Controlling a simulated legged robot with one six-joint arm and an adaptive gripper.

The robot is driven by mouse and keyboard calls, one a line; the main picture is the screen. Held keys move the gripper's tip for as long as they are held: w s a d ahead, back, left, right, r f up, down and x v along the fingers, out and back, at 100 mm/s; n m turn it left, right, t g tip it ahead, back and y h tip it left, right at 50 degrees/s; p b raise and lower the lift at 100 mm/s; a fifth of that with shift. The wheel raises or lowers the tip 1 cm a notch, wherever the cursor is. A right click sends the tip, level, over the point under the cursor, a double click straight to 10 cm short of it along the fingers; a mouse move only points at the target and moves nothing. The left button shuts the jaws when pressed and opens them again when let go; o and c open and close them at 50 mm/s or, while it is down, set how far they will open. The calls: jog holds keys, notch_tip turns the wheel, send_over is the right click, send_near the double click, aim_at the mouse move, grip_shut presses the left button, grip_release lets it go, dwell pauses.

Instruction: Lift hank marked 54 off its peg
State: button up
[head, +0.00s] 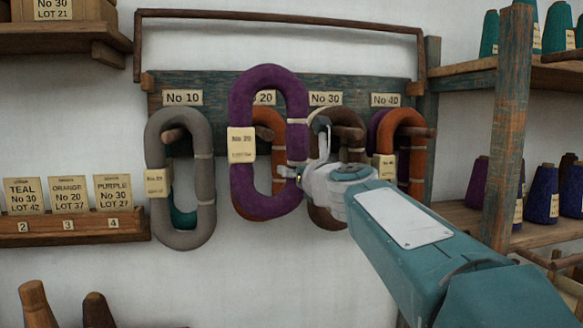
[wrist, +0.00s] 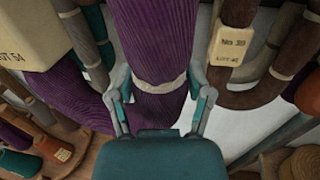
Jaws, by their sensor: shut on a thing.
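A large purple hank (head: 297,105) with a pale tag (head: 242,145) hangs upright in front of the peg board. The tag reads No 20 in the head view; in the wrist view its lower line (wrist: 12,58) looks like LOT 54, partly cut off. My gripper (head: 294,172) is shut on the hank's right limb, around a pale tie band, which also shows between my fingers in the wrist view (wrist: 160,85). The hank sits higher than its neighbours. I cannot see its peg, so whether the loop is clear of it is unclear. An orange hank (head: 278,125) shows through the loop.
A grey hank (head: 205,175) hangs close on the left; brown (head: 349,120) and orange (head: 416,160) hanks hang on the right. A wooden bar (head: 280,17) runs above. A post (head: 507,120) and cone shelves (head: 550,220) stand at right.

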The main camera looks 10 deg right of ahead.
jog(key=s, duration=0.6)
